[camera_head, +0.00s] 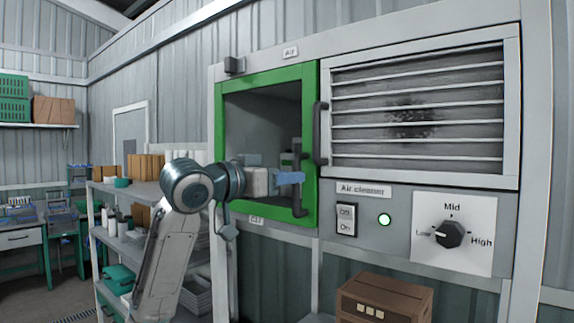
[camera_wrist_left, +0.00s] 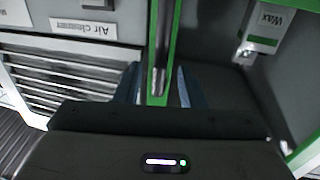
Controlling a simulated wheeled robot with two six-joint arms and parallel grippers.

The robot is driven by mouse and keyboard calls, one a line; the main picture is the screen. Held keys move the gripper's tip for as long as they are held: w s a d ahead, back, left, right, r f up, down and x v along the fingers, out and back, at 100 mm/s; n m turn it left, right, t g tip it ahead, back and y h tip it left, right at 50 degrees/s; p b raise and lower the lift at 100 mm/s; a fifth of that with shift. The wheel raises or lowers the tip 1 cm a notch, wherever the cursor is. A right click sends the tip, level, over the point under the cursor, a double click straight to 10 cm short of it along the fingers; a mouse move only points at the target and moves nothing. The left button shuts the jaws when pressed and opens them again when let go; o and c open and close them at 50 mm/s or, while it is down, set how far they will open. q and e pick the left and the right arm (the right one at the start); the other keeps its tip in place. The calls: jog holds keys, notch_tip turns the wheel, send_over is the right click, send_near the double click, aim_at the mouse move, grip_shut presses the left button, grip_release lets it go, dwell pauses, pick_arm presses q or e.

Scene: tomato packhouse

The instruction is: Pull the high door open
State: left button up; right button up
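The high door (camera_head: 309,100) is a green-framed door with a dark see-through pane, set in a grey wall cabinet in the head view; it looks shut. A dark upright bar handle (camera_head: 297,200) stands near its right side. My left gripper (camera_head: 270,169) is in front of the pane, its blue fingers close to the handle. In the left wrist view, a dark bar handle (camera_wrist_left: 159,80) shows between the two spread blue fingers of the gripper (camera_wrist_left: 157,85), with gaps on both sides. My right gripper is not in view.
A louvred panel (camera_head: 415,100) with its own dark handle (camera_head: 320,133) adjoins at right, above a switch (camera_head: 346,219) and a dial (camera_head: 449,234). A Wax container (camera_wrist_left: 264,30) is behind the pane.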

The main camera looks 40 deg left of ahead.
pick_arm(q)
jog(key=shift+w+d, duration=0.1)
jog(key=shift+w, duration=0.35)
grip_shut()
jog(key=shift+f, duration=0.1)
